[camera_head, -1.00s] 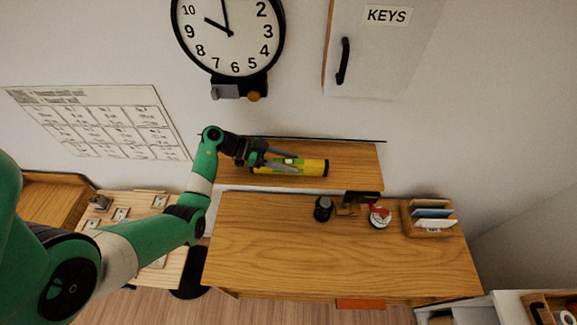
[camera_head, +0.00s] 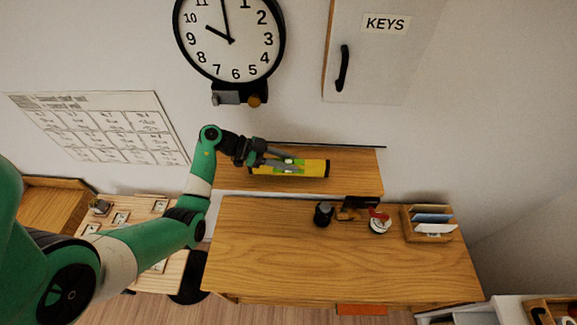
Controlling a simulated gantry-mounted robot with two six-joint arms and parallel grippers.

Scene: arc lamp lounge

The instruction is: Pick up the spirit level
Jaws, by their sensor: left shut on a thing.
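The spirit level (camera_head: 310,168) is a yellow bar with black ends and a green vial. It lies lengthwise along the wooden wall shelf, or just above it; I cannot tell which. My left gripper (camera_head: 279,160) comes in from the left and is shut on the level near its left and middle part. The fingers hide part of the level's upper side. My right gripper is not in view.
The wooden shelf (camera_head: 352,178) is bare right of the level. Below it, a wooden cabinet top (camera_head: 330,255) carries a dark cup (camera_head: 323,214), a red and white item (camera_head: 379,222) and a letter tray (camera_head: 430,236). A clock (camera_head: 229,40) and key cabinet (camera_head: 377,60) hang above.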

